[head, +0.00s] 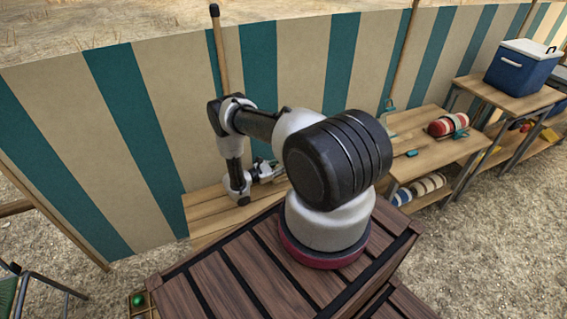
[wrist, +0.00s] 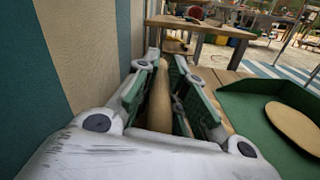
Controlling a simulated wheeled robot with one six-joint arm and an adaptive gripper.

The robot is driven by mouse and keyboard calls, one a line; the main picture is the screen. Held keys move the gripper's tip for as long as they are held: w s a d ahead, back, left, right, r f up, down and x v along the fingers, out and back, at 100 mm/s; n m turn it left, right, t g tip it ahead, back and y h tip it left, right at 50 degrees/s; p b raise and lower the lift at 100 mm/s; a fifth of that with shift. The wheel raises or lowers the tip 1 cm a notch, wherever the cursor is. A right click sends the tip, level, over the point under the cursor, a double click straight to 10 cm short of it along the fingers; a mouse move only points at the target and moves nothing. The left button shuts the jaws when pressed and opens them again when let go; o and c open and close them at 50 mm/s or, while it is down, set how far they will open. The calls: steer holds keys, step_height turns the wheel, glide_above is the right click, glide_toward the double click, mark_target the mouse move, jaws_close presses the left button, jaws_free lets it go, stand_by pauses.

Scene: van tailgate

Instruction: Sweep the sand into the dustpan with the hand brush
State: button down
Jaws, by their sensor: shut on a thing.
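In the wrist view my gripper (wrist: 168,64) is shut on a wooden handle, which looks like that of the hand brush (wrist: 160,97). The handle lies lengthwise between the fingers; the bristles are hidden. A dark green pan with raised walls, which looks like the dustpan (wrist: 238,103), is to the right of the gripper. A flat tan oval patch that looks like sand (wrist: 293,128) lies within it. In the head view my gripper (head: 270,172) is low over the near wooden table (head: 205,208); my arm hides most of what is there.
A striped canvas wall (head: 150,120) stands close behind and left of the gripper. Another wooden table (head: 425,150) holds a red-and-white roll (head: 448,124). A blue cooler (head: 522,68) stands on a table farther right. Rolled items (head: 420,188) lie on a lower shelf.

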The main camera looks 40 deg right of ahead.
steer(key=shift+s+a+f, duration=0.1)
steer(key=shift+s+a, duration=0.05)
steer(key=shift+s, duration=0.8)
steer(key=shift+s+a, duration=0.2)
steer(key=shift+s, duration=0.75)
steer(key=shift+s+a+f, duration=0.1)
steer(key=shift+s+a, duration=0.05)
steer(key=shift+s, duration=0.8)
steer(key=shift+s+a+r, duration=0.15)
steer(key=shift+s+a, duration=0.05)
steer(key=shift+s, duration=1.2)
steer(key=shift+s+a+r, duration=0.1)
steer(key=shift+s+a, duration=0.1)
steer(key=shift+s, duration=1.15)
step_height(320, 180, up, 7)
steer(key=w, duration=0.2)
steer(key=shift+d, duration=0.15)
steer(key=shift+s, duration=0.1)
